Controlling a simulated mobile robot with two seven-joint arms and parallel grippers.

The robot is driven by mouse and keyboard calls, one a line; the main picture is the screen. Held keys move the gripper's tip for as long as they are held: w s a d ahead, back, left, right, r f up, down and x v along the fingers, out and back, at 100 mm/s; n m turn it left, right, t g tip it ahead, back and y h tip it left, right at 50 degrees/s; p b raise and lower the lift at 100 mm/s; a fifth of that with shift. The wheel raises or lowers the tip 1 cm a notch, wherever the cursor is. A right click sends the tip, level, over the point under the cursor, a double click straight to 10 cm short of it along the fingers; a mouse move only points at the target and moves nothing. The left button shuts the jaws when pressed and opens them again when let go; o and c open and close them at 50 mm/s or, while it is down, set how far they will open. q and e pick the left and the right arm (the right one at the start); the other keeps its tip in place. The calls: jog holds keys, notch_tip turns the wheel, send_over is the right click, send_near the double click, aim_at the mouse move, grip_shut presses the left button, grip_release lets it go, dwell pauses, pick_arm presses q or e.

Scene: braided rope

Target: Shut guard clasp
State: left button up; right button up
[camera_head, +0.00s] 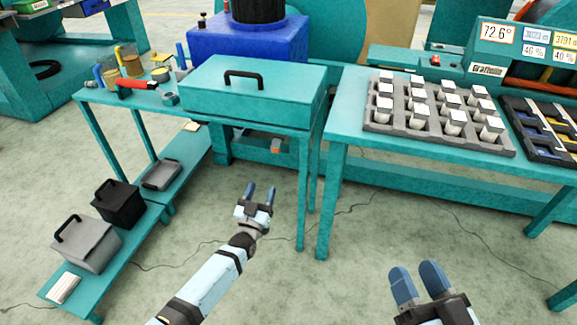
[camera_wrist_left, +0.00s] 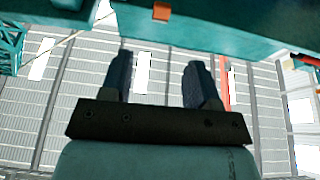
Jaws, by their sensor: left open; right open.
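A teal box-shaped cover (camera_head: 255,97) with a black handle lies on the teal bench at centre left; it looks closed. A small orange piece (camera_head: 276,146) shows below its front edge. The orange piece also shows at the top of the left wrist view (camera_wrist_left: 161,11). I cannot tell whether it is the guard clasp or how it stands. My left gripper (camera_head: 260,190) is open and empty, in front of and below the cover, apart from it. Its fingers point up in the left wrist view (camera_wrist_left: 160,72). My right gripper (camera_head: 417,282) is open and empty at the lower right.
A teal table (camera_head: 360,128) at right bears a grey tray (camera_head: 372,127) of white-topped pieces and a black tray (camera_head: 545,152). A low teal shelf (camera_head: 128,262) at left carries grey and black boxes. Tools lie left of the cover. Open floor (camera_head: 330,275) surrounds my grippers.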

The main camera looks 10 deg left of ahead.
aim_at(275, 152)
pick_arm(q)
jog(key=b+x, duration=0.2)
jog(key=x, duration=0.5)
jog(key=b+x, duration=0.2)
jog(key=x, duration=0.5)
jog(key=shift+w+a+f, duration=0.1)
jog(key=shift+w, duration=0.35)
pick_arm(e)
notch_tip(275, 152, down, 6)
jog(key=g, duration=0.2)
jog(key=shift+a+n, duration=0.15)
jog(key=shift+n, duration=0.15)
